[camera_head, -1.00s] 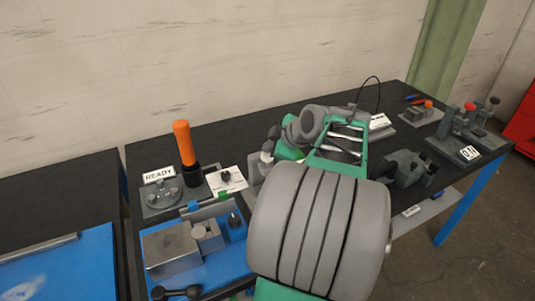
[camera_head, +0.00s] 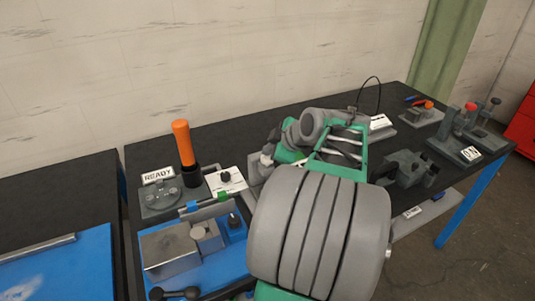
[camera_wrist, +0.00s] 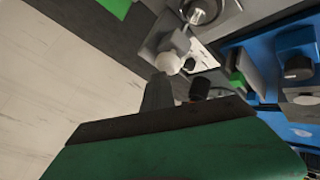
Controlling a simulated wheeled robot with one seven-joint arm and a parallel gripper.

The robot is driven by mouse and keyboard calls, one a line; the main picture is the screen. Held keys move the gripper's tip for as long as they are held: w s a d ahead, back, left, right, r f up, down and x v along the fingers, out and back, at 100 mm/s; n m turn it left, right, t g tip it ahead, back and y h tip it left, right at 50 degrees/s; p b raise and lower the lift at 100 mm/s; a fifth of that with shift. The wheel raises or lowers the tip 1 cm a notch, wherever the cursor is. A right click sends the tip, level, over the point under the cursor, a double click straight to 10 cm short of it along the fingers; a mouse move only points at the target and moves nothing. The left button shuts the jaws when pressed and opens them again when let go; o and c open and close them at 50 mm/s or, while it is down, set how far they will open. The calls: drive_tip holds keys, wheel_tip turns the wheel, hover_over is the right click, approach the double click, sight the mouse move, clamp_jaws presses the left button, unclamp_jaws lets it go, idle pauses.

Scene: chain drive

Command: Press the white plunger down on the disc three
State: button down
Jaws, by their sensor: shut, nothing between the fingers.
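The white plunger appears as a round white knob (camera_wrist: 168,62) in the wrist view, just beyond the tips of my gripper (camera_wrist: 159,80). My gripper is shut and empty. Its tip is very near the knob or touching it; I cannot tell which. In the head view a small pale part, probably the plunger (camera_head: 266,159), shows at the left of my arm, which hides most of that spot. I cannot make out disc three under the plunger, nor how far down the plunger is.
An orange handle (camera_head: 183,143) stands upright by a grey plate with a READY sign (camera_head: 159,174). A blue fixture (camera_head: 193,262) with metal blocks is in front. Grey clamps (camera_head: 408,168) and a red-knobbed device (camera_head: 469,117) are at right. A second table (camera_head: 60,200) stands left.

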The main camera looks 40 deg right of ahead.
drive_tip(key=shift+f+b, duration=1)
drive_tip(key=shift+f, duration=0.05)
idle(0.6)
drive_tip(key=shift+s+a+f+b, duration=0.15)
drive_tip(key=shift+f+b, duration=0.1)
drive_tip(key=shift+f, duration=0.15)
drive_tip(key=shift+s+f+b, duration=0.1)
drive_tip(key=shift+f+b, duration=0.1)
drive_tip(key=shift+f, duration=0.2)
idle(0.4)
drive_tip(key=shift+w+r+p, duration=0.15)
drive_tip(key=shift+r+p, duration=0.4)
drive_tip(key=shift+r, duration=0.45)
drive_tip(key=shift+r+p, duration=0.65)
drive_tip(key=shift+r, duration=1.05)
wheel_tip(320, 180, up, 5)
drive_tip(key=p, duration=0.2)
drive_tip(key=shift+w+p, duration=0.1)
drive_tip(key=shift+p, duration=0.3)
